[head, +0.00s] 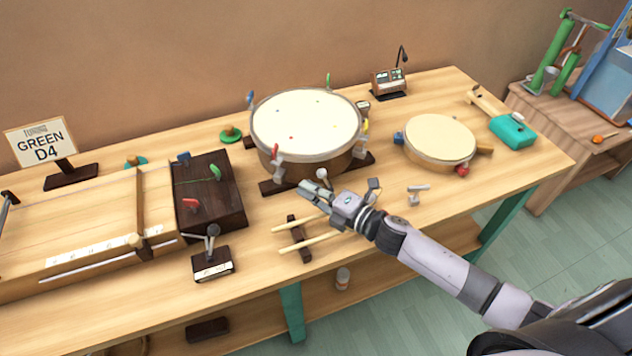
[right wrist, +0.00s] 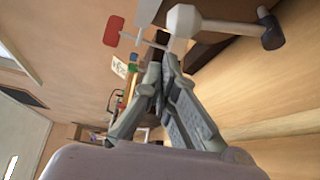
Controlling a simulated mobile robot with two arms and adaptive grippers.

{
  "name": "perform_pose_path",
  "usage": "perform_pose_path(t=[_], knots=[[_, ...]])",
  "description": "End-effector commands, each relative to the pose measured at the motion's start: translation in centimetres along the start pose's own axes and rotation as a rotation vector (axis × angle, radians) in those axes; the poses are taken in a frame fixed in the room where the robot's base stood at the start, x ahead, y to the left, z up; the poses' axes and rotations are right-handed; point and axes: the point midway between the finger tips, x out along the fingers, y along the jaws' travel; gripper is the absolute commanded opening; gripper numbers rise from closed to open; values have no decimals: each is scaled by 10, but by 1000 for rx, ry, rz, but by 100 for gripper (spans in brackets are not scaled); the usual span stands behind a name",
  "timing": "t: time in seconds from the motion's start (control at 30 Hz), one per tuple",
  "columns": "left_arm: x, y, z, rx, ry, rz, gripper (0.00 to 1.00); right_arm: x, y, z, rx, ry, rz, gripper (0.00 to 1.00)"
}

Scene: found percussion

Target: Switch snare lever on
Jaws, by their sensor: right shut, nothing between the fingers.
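The large drum (head: 305,125) has a cream head and stands on dark bars in the middle of the table. A small lever with a pale round knob (head: 322,174) stands at its front edge; which fitting is the snare lever is not labelled legibly. My right gripper (head: 303,187) is shut and empty, in front of the drum, with its fingertips just left of and below this knob in the head view. In the right wrist view, the shut fingers (right wrist: 160,72) are close to a pale faceted knob (right wrist: 183,20); I cannot tell whether they touch. My left gripper is out of view.
Two sticks on a rest (head: 299,240) lie below my right gripper. A small lever box (head: 212,264) and a dark box with coloured pegs (head: 212,203) are to the left. A small round drum (head: 440,139) is to the right. The front right tabletop is fairly clear.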

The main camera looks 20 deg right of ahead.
Motion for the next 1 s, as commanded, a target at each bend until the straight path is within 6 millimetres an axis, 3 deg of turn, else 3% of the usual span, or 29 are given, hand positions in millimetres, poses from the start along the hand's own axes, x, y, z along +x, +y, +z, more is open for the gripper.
perform_pose_path(t=[0.2,0.57,1.0], knots=[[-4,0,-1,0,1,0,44,-6,0,15,1,2,1,0],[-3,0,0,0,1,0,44,-6,0,16,4,2,3,0],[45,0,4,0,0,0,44,-24,4,46,372,-1,217,0]])
